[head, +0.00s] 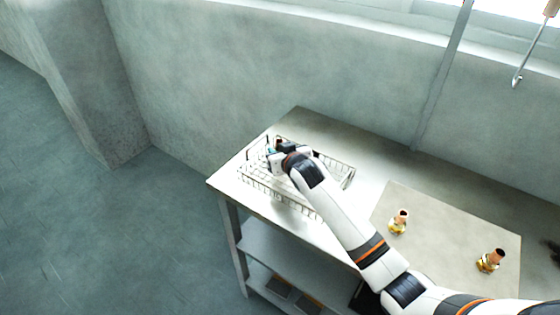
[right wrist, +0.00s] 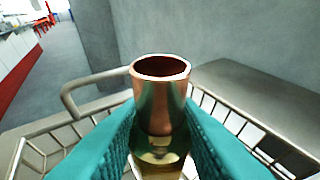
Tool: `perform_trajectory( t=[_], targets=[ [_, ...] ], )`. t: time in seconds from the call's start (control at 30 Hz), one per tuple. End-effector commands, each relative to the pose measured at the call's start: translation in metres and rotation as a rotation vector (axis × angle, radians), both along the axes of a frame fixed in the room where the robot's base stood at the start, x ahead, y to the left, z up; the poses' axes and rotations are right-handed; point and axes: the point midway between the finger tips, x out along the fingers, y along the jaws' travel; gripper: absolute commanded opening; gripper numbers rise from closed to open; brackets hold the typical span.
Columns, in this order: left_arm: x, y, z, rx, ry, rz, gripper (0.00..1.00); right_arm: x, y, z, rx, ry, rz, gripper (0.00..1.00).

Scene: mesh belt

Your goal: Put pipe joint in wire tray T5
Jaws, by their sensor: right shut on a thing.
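A pipe joint (right wrist: 162,100), copper on top and brassy below, stands upright between the teal fingers of my right gripper (right wrist: 160,125) in the right wrist view. In the head view my right gripper (head: 272,151) is over the back-left part of the wire tray (head: 346,177), and its arm covers the tray's middle. The tray's wire rim also shows around the joint in the right wrist view (right wrist: 255,122). I cannot tell whether the joint touches the tray floor. No T5 label is legible. My left gripper is not in view.
Two more pipe joints, one nearer the tray (head: 398,222) and one farther right (head: 491,260), stand on a beige mat (head: 445,225). The table (head: 300,122) has bare room behind the tray. A wall runs close behind, and a lower shelf (head: 270,250) is underneath.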

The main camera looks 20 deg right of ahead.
Motion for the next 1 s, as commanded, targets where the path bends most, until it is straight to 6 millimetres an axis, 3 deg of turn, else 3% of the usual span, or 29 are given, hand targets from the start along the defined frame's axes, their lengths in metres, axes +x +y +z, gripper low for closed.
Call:
perform_trajectory(
  t=[0.27, 0.67, 0.7, 0.8, 1.0],
  targets=[
    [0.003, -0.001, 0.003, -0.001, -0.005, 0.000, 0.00, 0.000, 0.001, -0.035, 0.001, 0.000, 0.002, 0.00],
    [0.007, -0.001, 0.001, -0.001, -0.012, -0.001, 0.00, 0.000, 0.000, -0.041, 0.001, -0.002, 0.002, 0.00],
    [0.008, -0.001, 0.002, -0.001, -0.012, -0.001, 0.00, 0.000, 0.000, -0.041, 0.000, 0.000, 0.001, 0.33],
    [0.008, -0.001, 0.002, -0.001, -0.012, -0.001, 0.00, 0.000, 0.000, -0.041, 0.000, 0.000, 0.001, 0.50],
    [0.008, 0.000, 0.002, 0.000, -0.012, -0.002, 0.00, 0.000, 0.000, -0.040, 0.000, 0.000, 0.001, 0.50]
  ],
)
